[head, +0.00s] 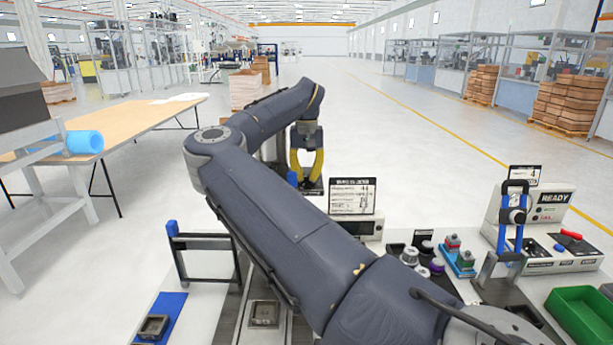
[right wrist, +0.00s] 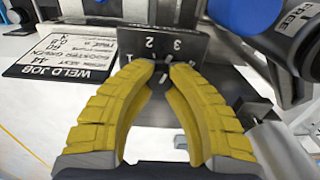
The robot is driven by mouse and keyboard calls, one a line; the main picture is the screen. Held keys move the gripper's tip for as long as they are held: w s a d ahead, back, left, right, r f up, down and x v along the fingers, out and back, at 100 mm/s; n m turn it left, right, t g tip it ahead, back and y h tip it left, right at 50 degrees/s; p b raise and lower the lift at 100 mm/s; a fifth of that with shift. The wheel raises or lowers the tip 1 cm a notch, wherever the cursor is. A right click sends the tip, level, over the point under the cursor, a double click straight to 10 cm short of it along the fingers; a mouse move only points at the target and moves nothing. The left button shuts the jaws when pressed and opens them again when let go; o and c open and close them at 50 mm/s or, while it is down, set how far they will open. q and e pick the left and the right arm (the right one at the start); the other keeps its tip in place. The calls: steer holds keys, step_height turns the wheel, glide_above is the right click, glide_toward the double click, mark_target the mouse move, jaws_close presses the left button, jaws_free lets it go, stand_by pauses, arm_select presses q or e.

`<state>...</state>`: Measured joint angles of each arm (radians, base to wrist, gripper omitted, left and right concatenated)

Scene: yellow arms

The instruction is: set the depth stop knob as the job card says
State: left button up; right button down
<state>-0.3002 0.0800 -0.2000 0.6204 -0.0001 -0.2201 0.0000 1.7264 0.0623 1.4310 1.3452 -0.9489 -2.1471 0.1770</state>
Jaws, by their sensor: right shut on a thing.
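The depth stop knob (right wrist: 161,70) is a small dark dial on a dark block in the right wrist view, mostly hidden by the fingers. Numbers 1, 2, 3 and 4 and white tick marks surround it; its setting cannot be read. My right gripper (right wrist: 165,76) has its yellow fingertips shut on the knob from both sides. My left gripper is out of view.
A dark cylinder marked "FREE" (right wrist: 298,28) and a blue part (right wrist: 240,12) sit close right of the knob. In the head view, a "READY" box (head: 553,205), a green bin (head: 582,318) and a blue-handled clamp (head: 513,222) stand at right.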

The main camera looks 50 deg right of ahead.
mark_target(306, 175)
steer(key=shift+s+a+f, duration=0.1)
steer(key=shift+s+f, duration=0.05)
steer(key=c, duration=1.1)
jaws_free()
steer(key=shift+c, duration=0.2)
steer(key=shift+r, duration=3.95)
